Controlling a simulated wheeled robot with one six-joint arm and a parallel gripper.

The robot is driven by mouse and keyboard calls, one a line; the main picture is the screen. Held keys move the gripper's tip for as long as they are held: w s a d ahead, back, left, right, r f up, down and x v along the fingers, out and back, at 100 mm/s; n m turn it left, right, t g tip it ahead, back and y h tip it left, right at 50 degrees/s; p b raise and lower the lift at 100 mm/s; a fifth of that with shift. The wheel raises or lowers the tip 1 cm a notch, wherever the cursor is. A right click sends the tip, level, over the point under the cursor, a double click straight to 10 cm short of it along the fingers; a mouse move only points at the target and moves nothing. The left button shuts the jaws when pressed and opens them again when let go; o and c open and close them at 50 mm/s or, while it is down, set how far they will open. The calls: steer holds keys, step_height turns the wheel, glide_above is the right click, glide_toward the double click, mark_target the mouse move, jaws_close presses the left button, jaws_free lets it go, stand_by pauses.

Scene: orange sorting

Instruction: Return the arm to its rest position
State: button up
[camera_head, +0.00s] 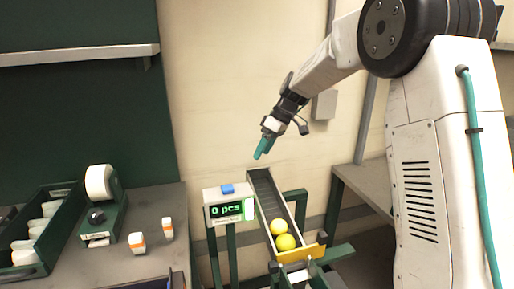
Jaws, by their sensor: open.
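My gripper (264,148) with teal fingers hangs in the air at the picture's middle, tilted down to the left. It is open, and nothing shows between its fingers. It is above the upper end of a sloping chute (266,190) and apart from it. My white arm reaches in from the right.
A counter box (229,207) reading "0 pcs" stands left of the chute. Another table (362,180) stands behind at right.

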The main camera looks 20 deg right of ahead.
steer(key=s+d+r+m+h, duration=0.1)
steer(key=s+m, duration=0.4)
steer(key=s, duration=1.6)
steer(key=s+d+r+m+h, duration=0.1)
steer(key=s+m+h, duration=0.3)
steer(key=s, duration=1.8)
steer(key=shift+d+r+m+t, duration=0.35)
steer(key=shift+r+m+t, duration=0.05)
steer(key=shift+r, duration=0.15)
